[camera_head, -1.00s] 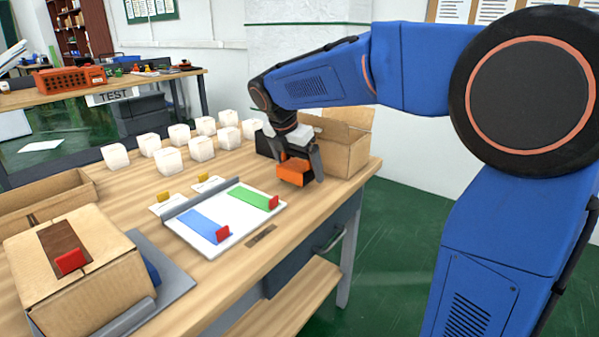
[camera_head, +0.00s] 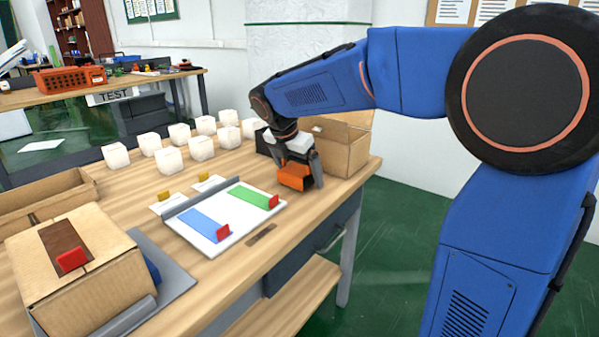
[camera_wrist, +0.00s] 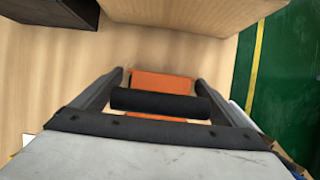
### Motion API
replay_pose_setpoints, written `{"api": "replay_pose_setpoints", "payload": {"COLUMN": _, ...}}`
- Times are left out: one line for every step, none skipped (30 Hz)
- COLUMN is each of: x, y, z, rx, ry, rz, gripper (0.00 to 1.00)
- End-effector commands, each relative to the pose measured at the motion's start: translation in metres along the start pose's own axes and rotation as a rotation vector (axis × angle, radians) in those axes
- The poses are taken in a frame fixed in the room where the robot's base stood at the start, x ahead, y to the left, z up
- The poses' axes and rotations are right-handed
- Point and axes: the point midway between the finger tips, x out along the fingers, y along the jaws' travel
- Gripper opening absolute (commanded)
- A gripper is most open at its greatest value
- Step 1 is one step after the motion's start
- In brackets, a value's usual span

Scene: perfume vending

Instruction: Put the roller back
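The roller (camera_head: 296,177) is an orange block with a black bar, near the right end of the wooden table. My gripper (camera_head: 298,172) points down with one finger on each side of it. In the wrist view, the dark fingers of my gripper (camera_wrist: 161,88) meet the ends of the black bar (camera_wrist: 160,103), and the orange part of the roller (camera_wrist: 161,82) shows behind it. The roller is at or just above the tabletop; I cannot tell if it touches. Its underside is hidden.
An open cardboard box (camera_head: 345,150) and a dark holder (camera_head: 266,143) stand close behind my gripper. A white board (camera_head: 228,215) with blue and green strips lies to the left. Several white cubes (camera_head: 201,148) stand farther back. A closed carton (camera_head: 75,270) sits at front left.

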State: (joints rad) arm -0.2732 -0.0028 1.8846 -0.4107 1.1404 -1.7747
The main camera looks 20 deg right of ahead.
Motion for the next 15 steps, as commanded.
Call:
{"api": "replay_pose_setpoints", "payload": {"x": 0.009, "y": -0.002, "z": -0.006, "rx": -0.004, "ry": 0.011, "rz": -0.015, "gripper": 1.0}}
{"api": "replay_pose_setpoints", "payload": {"x": 0.009, "y": -0.002, "z": -0.006, "rx": -0.004, "ry": 0.011, "rz": -0.015, "gripper": 1.0}}
{"api": "replay_pose_setpoints", "payload": {"x": 0.009, "y": -0.002, "z": -0.006, "rx": -0.004, "ry": 0.012, "rz": -0.015, "gripper": 1.0}}
{"api": "replay_pose_setpoints", "payload": {"x": 0.009, "y": -0.002, "z": -0.006, "rx": -0.004, "ry": 0.012, "rz": -0.015, "gripper": 1.0}}
{"api": "replay_pose_setpoints", "payload": {"x": 0.009, "y": -0.002, "z": -0.006, "rx": -0.004, "ry": 0.012, "rz": -0.015, "gripper": 1.0}}
{"api": "replay_pose_setpoints", "payload": {"x": 0.009, "y": -0.002, "z": -0.006, "rx": -0.003, "ry": 0.013, "rz": -0.016, "gripper": 1.0}}
{"api": "replay_pose_setpoints", "payload": {"x": 0.009, "y": -0.002, "z": -0.006, "rx": -0.003, "ry": 0.013, "rz": -0.016, "gripper": 1.0}}
{"api": "replay_pose_setpoints", "payload": {"x": 0.009, "y": -0.002, "z": -0.006, "rx": -0.003, "ry": 0.013, "rz": -0.016, "gripper": 1.0}}
{"api": "replay_pose_setpoints", "payload": {"x": 0.009, "y": -0.001, "z": -0.006, "rx": -0.002, "ry": 0.014, "rz": -0.016, "gripper": 1.0}}
{"api": "replay_pose_setpoints", "payload": {"x": 0.008, "y": -0.001, "z": -0.006, "rx": -0.002, "ry": 0.014, "rz": -0.016, "gripper": 1.0}}
{"api": "replay_pose_setpoints", "payload": {"x": 0.006, "y": -0.001, "z": -0.005, "rx": -0.002, "ry": 0.014, "rz": -0.016, "gripper": 1.0}}
{"api": "replay_pose_setpoints", "payload": {"x": 0.004, "y": -0.001, "z": -0.004, "rx": -0.001, "ry": 0.014, "rz": -0.015, "gripper": 1.0}}
{"api": "replay_pose_setpoints", "payload": {"x": 0.001, "y": -0.001, "z": -0.003, "rx": -0.001, "ry": 0.014, "rz": -0.015, "gripper": 1.0}}
{"api": "replay_pose_setpoints", "payload": {"x": -0.003, "y": -0.001, "z": -0.001, "rx": -0.001, "ry": 0.014, "rz": -0.014, "gripper": 1.0}}
{"api": "replay_pose_setpoints", "payload": {"x": -0.009, "y": -0.001, "z": -0.002, "rx": -0.001, "ry": 0.013, "rz": -0.013, "gripper": 1.0}}
